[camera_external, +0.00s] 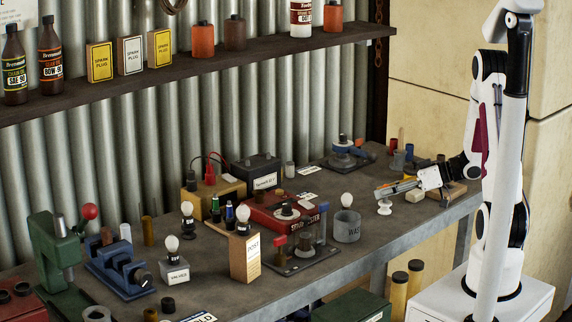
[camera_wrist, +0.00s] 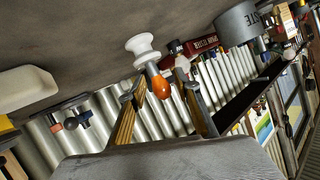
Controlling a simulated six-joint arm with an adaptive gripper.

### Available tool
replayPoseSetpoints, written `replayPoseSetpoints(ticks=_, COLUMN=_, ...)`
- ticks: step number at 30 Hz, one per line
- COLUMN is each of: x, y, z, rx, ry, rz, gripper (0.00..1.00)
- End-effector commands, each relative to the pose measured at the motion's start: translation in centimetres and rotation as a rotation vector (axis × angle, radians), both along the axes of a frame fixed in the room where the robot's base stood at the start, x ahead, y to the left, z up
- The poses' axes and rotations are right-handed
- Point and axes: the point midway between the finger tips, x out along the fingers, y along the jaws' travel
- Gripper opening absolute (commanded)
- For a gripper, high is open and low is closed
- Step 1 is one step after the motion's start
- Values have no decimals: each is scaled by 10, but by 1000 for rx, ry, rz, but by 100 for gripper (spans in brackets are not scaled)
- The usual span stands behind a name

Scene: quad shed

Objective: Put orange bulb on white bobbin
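The white bobbin (camera_external: 384,207) stands on the bench, under the tip of my gripper (camera_external: 380,192) in the external view. It also shows in the wrist view (camera_wrist: 144,46). The orange bulb (camera_wrist: 160,86) has its metal base against the bobbin and its glass pointing away from the bench; it looks seated there, slightly tilted in the picture. My gripper (camera_wrist: 157,88) is open, with one finger on each side of the bulb and visible gaps to the glass. In the external view the bulb is not clearly visible behind my fingers.
A grey waste tin (camera_external: 347,227) with a white bulb on top stands left of the bobbin. A red tester box (camera_external: 275,212) is farther left. A pale block (camera_external: 415,196) lies close beside my gripper. Bare bench top lies in front of the bobbin.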

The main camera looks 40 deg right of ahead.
Motion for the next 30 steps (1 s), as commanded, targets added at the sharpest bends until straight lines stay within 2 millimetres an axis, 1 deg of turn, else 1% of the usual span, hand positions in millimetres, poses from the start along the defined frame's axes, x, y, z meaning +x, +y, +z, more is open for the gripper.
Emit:
replayPoseSetpoints(ticks=12, x=0, y=0, z=4, rx=0, ry=0, rz=0, gripper=33)
replayPoseSetpoints(ticks=14, x=-3, y=-3, z=5, rx=0, ry=0, rz=-1, gripper=33)
replayPoseSetpoints(ticks=20, x=-14, y=-12, z=11, rx=-1, ry=-1, rz=-4, gripper=33)
replayPoseSetpoints(ticks=30, x=-42, y=-33, z=25, rx=-1, ry=-1, rz=-3, gripper=33)
